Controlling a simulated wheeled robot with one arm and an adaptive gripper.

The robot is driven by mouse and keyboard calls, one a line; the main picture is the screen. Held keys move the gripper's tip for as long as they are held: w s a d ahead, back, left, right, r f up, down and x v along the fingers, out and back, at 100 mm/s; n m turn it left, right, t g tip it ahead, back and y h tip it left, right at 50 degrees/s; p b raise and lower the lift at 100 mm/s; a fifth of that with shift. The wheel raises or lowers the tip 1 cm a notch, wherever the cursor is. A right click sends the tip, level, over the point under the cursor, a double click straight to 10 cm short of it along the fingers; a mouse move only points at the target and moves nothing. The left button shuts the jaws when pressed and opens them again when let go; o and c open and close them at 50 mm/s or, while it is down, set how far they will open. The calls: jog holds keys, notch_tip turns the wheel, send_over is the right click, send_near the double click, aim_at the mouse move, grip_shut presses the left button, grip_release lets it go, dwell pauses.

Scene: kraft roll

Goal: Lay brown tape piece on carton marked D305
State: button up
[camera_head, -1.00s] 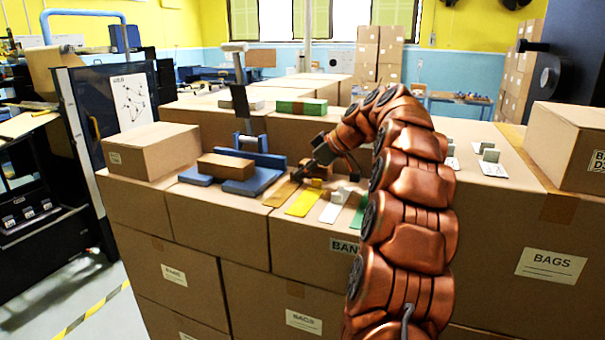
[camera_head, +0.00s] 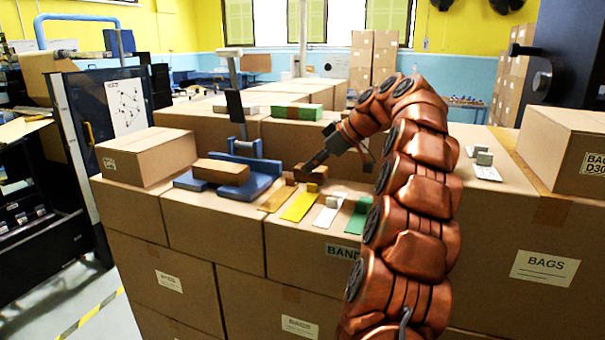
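The brown tape piece (camera_head: 277,198) lies flat on a carton top, leftmost in a row of coloured strips. My gripper (camera_head: 309,174) points down at the far ends of the brown and yellow strips, close to small blocks there. Its fingers are small and dark, so I cannot tell whether they are open or shut, or whether they touch anything. The carton at the right edge (camera_head: 560,146) has a label reading "D30", with the rest cut off by the picture edge. Its top is bare.
Yellow (camera_head: 299,206), white (camera_head: 327,216) and green (camera_head: 357,217) strips lie to the right of the brown one. A blue stand (camera_head: 246,187) with a brown block (camera_head: 221,171) is to the left. A closed carton (camera_head: 147,156) stands farther left.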

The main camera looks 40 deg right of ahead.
jog(key=p+v, duration=0.1)
jog(key=v, duration=0.5)
jog(key=shift+s+r, duration=0.1)
jog(key=a+f+m+g+y, duration=0.1)
jog(key=a+f+g, duration=0.15)
jog(key=a, duration=1.25)
jog(key=s+a+f+m+g, duration=0.1)
jog(key=s+a+f+g, duration=0.15)
jog(key=a, duration=0.45)
jog(key=s+a+f+g, duration=0.1)
jog(key=s+a+f, duration=0.25)
jog(key=a, duration=0.45)
jog(key=s+a+f+m+g+h, duration=0.1)
jog(key=s+a+f+m+h, duration=0.1)
jog(key=s+f, duration=0.6)
jog(key=s+a+f+m+g+h, duration=0.2)
jog(key=s+f, duration=0.6)
jog(key=s, duration=1.1)
jog(key=shift+a+g+h, duration=0.3)
jog(key=shift+a+h, duration=0.35)
jog(key=shift+h, duration=0.05)
jog(key=shift+o, duration=0.3)
jog(key=shift+s+d+f, duration=0.15)
jog(key=shift+s+f, duration=0.15)
jog(key=shift+s, duration=0.15)
